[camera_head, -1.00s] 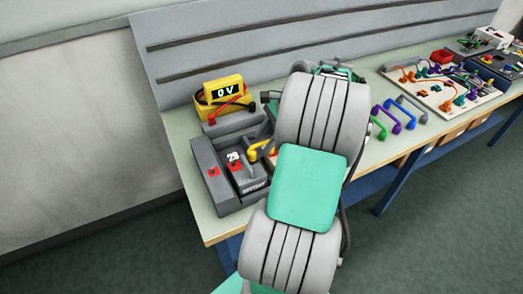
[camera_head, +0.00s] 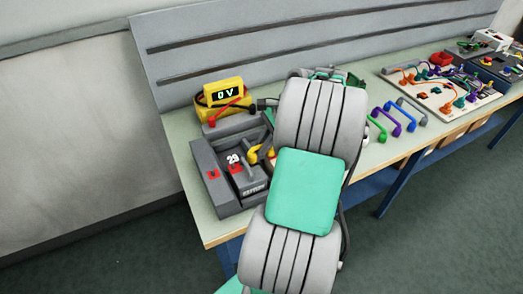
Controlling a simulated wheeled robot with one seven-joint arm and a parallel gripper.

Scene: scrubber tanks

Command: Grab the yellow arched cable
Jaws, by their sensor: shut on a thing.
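The yellow arched cable (camera_head: 252,156) shows in part at the right side of the grey battery unit, close to the left edge of my arm. The rest of it is hidden behind a dark part of my gripper and my arm. My gripper (camera_head: 265,146) is mostly hidden by my own arm links; only a dark part of it shows at the cable. It is shut on the yellow cable. I cannot tell whether the cable's ends are still plugged in.
The grey battery unit (camera_head: 216,178) has red switches and a "29" label. A yellow meter (camera_head: 223,93) reading "0 V" stands behind it. Green, purple, blue and grey arched cables (camera_head: 403,118) lie right of my arm. A wired white board (camera_head: 436,92) lies farther right.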

